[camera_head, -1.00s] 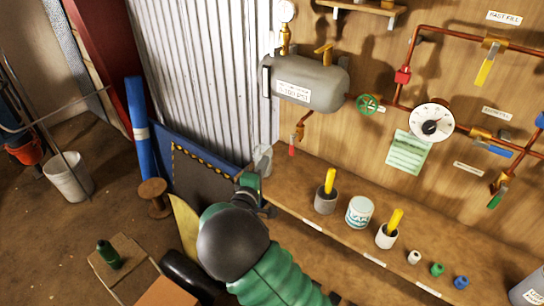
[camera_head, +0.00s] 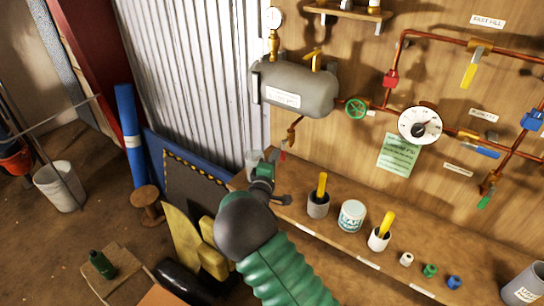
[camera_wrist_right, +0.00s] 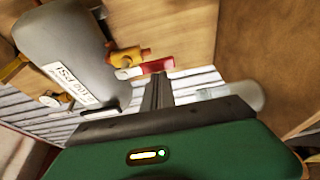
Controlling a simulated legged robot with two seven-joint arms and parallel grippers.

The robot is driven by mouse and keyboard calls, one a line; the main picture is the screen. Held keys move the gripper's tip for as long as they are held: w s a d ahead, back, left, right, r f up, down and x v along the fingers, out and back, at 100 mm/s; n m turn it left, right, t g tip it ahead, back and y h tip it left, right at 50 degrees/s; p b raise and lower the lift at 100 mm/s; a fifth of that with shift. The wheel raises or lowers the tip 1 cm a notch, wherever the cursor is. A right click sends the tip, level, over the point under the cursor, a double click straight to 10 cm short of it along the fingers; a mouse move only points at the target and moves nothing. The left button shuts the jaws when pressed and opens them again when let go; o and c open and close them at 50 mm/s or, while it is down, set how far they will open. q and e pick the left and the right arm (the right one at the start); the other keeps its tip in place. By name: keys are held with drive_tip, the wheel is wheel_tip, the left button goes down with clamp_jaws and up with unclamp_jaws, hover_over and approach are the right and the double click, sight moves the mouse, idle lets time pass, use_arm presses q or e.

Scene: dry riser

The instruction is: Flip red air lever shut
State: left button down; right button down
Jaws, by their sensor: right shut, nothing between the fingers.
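The red air lever (camera_head: 283,155) hangs below a brass valve (camera_head: 291,133) under the grey tank, partly hidden by my gripper. My right gripper (camera_head: 272,158) is shut and empty, close beside the lever. In the wrist view its fingertips (camera_wrist_right: 158,78) end just below the red part; whether they touch it I cannot tell. My left gripper is not in view.
The grey tank (camera_head: 300,92) is mounted above the valve. A wooden bench (camera_head: 335,238) with several cups and small fittings runs below. A clear container (camera_head: 253,158) stands close to my gripper. Copper pipes, a gauge (camera_head: 419,125) and a green valve wheel (camera_head: 356,107) are to the right.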

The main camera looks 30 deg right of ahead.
drive_tip(key=shift+s+n+p, duration=0.15)
drive_tip(key=shift+n+p, duration=0.15)
drive_tip(key=shift+p, duration=0.45)
